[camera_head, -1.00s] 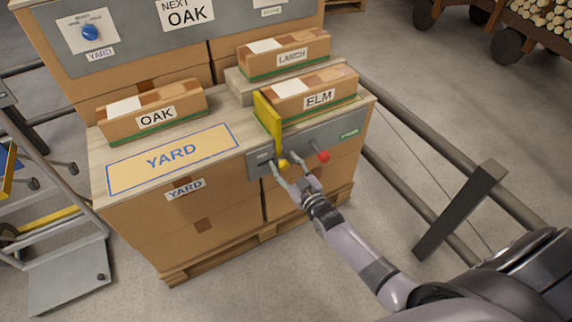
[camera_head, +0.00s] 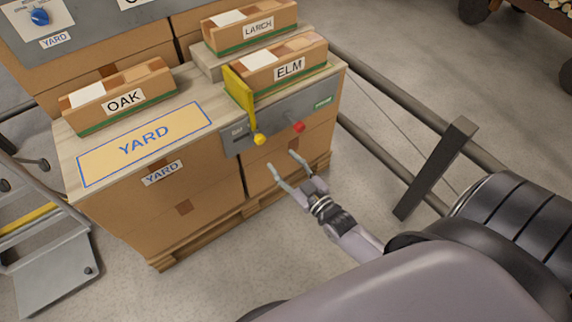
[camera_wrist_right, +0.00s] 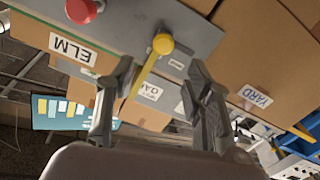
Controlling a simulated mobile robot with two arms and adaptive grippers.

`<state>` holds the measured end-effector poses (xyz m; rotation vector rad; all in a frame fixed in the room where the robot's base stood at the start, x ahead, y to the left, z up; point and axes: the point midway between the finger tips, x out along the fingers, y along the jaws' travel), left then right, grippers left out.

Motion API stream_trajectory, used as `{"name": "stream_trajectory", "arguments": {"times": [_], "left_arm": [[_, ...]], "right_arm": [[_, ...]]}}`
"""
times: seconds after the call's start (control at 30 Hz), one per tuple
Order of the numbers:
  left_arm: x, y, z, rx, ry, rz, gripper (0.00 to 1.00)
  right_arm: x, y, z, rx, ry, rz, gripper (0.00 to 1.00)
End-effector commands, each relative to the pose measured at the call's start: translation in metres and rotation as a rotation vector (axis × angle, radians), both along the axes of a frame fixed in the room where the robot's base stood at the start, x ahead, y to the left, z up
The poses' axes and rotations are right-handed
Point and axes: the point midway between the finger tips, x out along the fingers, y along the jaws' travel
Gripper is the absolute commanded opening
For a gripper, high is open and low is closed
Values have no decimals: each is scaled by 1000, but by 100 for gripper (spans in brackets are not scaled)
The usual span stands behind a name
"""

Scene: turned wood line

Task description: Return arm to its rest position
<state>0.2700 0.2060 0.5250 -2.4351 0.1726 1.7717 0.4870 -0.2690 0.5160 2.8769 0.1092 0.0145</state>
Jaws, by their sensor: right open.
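My right gripper (camera_head: 284,163) is open and empty in the head view, just in front of the grey control panel (camera_head: 283,117) and apart from it. The yellow-knobbed lever (camera_head: 259,139) and the red knob (camera_head: 299,127) stick out of the panel above the fingertips. In the right wrist view, my right gripper's fingers (camera_wrist_right: 158,90) are spread apart, with the yellow knob (camera_wrist_right: 163,44) and the red knob (camera_wrist_right: 82,10) beyond them. My left gripper is not in view.
The OAK box (camera_head: 122,98), ELM box (camera_head: 282,68) and LARCH box (camera_head: 250,27) stand on the table. The YARD mat (camera_head: 145,145) is empty. A yellow gate (camera_head: 239,92) stands beside the ELM box. A dark slanted post (camera_head: 435,168) and grey rails (camera_head: 410,105) are at right.

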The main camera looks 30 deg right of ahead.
Motion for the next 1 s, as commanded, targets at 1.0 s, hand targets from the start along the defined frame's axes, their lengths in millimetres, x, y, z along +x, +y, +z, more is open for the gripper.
{"name": "stream_trajectory", "arguments": {"times": [1.0], "left_arm": [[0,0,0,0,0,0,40]], "right_arm": [[-48,61,-22,40,537,59,47]]}}
